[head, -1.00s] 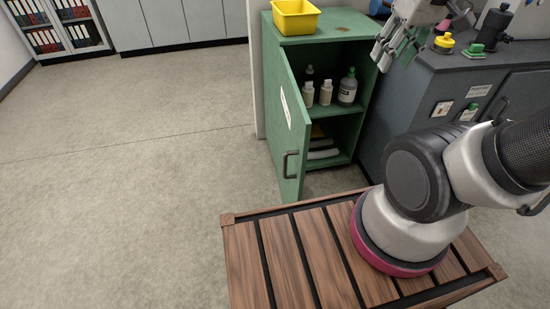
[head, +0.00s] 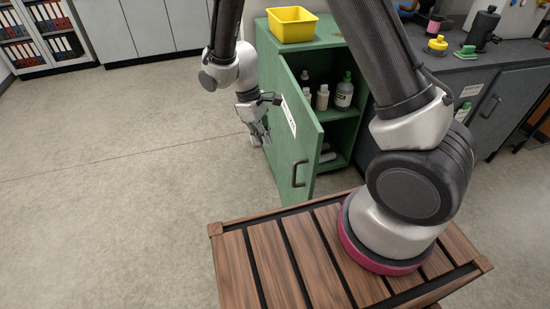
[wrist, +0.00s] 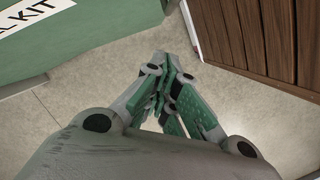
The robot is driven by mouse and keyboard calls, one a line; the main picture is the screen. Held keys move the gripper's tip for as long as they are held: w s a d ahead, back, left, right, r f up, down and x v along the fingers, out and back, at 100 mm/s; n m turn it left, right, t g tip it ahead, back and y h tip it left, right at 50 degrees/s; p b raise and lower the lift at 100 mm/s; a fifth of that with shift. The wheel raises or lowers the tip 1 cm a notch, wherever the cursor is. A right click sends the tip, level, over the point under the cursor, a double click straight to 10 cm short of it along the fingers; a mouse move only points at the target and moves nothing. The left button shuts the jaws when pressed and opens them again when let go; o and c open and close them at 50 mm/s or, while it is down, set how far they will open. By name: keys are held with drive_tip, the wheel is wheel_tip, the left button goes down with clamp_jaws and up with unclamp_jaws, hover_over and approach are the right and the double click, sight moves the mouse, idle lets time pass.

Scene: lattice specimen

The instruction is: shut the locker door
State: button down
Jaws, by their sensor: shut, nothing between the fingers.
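The green locker (head: 331,60) stands at the back centre in the head view. Its door (head: 297,150) is swung open toward me, with a white label and a dark handle (head: 299,173) on its outer face. My gripper (head: 261,140) is shut and empty, pointing down to the left of the door, on its outer side. In the wrist view my gripper (wrist: 172,90) shows closed fingers with green pads. The green labelled surface (wrist: 85,35) at the upper left there is part of the locker. I cannot tell whether the gripper touches the door.
Several bottles (head: 343,92) stand on the locker shelf, and a yellow bin (head: 292,25) sits on top. A grey cabinet (head: 475,75) stands to the right. My slatted wooden deck (head: 262,262) is in front. The floor (head: 110,180) at left is clear.

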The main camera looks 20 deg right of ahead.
drive_tip(key=s+d+f, duration=0.4)
drive_tip(key=d+f, duration=0.1)
drive_tip(key=f, duration=0.4)
drive_tip(key=shift+f, duration=0.25)
drive_tip(key=shift+d, duration=0.1)
